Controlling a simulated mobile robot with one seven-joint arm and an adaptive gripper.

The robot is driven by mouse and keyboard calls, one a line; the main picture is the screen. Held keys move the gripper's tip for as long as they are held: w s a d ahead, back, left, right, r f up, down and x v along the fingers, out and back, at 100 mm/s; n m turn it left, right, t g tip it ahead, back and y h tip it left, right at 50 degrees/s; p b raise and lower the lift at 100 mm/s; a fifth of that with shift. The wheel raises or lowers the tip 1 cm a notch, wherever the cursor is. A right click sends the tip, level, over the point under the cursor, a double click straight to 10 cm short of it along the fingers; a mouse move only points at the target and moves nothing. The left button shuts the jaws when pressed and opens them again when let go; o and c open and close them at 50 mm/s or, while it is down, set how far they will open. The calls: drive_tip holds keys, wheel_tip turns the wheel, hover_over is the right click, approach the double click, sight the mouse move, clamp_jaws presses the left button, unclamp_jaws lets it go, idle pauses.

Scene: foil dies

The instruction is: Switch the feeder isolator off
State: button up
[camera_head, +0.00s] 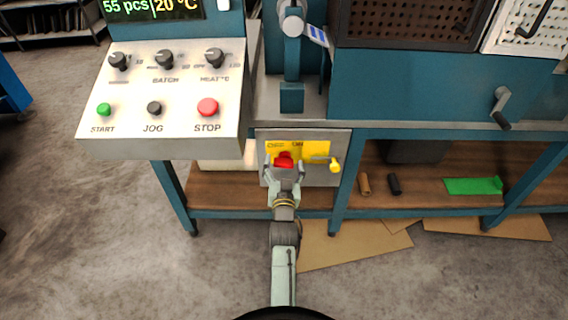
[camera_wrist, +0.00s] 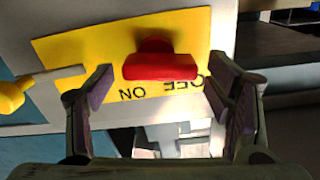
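The feeder isolator is a red handle (camera_head: 284,159) on a yellow plate (camera_head: 318,147), fixed to a grey box under the bench. The plate is lettered OFF at left and ON at right in the head view. In the wrist view the lettering is upside down, and the red handle (camera_wrist: 160,66) lies as a wide bar across the picture. My gripper (camera_head: 284,166) is in front of the handle with its fingers apart. In the wrist view my gripper (camera_wrist: 160,84) has one finger on each side of the handle, with gaps showing. The handle's exact setting is unclear.
A yellow knob on a rod (camera_head: 334,165) stands just right of the plate. The control panel (camera_head: 180,90) with START, JOG and STOP buttons overhangs at upper left. A blue bench leg (camera_head: 348,180) is close on the right. The lower shelf (camera_head: 425,190) holds small items.

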drive_tip(key=c, duration=1.2)
drive_tip(key=shift+o, duration=0.2)
drive_tip(key=shift+f+n+b, duration=0.1)
drive_tip(key=shift+n+b, duration=0.25)
drive_tip(key=shift+n, duration=0.65)
drive_tip(key=o, duration=1.2)
drive_tip(key=shift+c, duration=0.2)
drive_tip(key=s, duration=0.7)
drive_tip(key=shift+s, duration=0.25)
